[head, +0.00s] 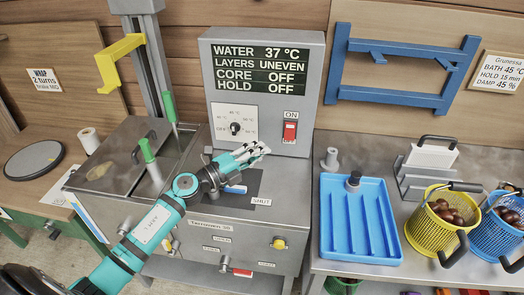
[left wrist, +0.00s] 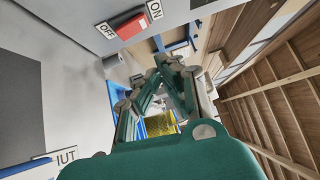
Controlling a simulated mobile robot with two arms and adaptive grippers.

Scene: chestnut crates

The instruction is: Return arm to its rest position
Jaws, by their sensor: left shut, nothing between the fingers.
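My left arm (head: 157,226), teal with grey joints, comes in from the lower left in the head view. Its left gripper (head: 262,150) is in front of the grey machine's control panel, below the dial and the red ON/OFF switch (head: 290,130). In the left wrist view the fingers (left wrist: 172,62) are drawn together with nothing between them. The red switch (left wrist: 130,27) also shows there, at the top, close to the gripper. My right gripper is not in view.
A blue ribbed tray (head: 392,213) lies on the steel counter to the right. A yellow basket (head: 418,243) and a blue basket (head: 490,240) hold brown chestnuts. A steel tank (head: 100,185) with green-handled tools stands left. A blue frame (head: 335,70) hangs behind.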

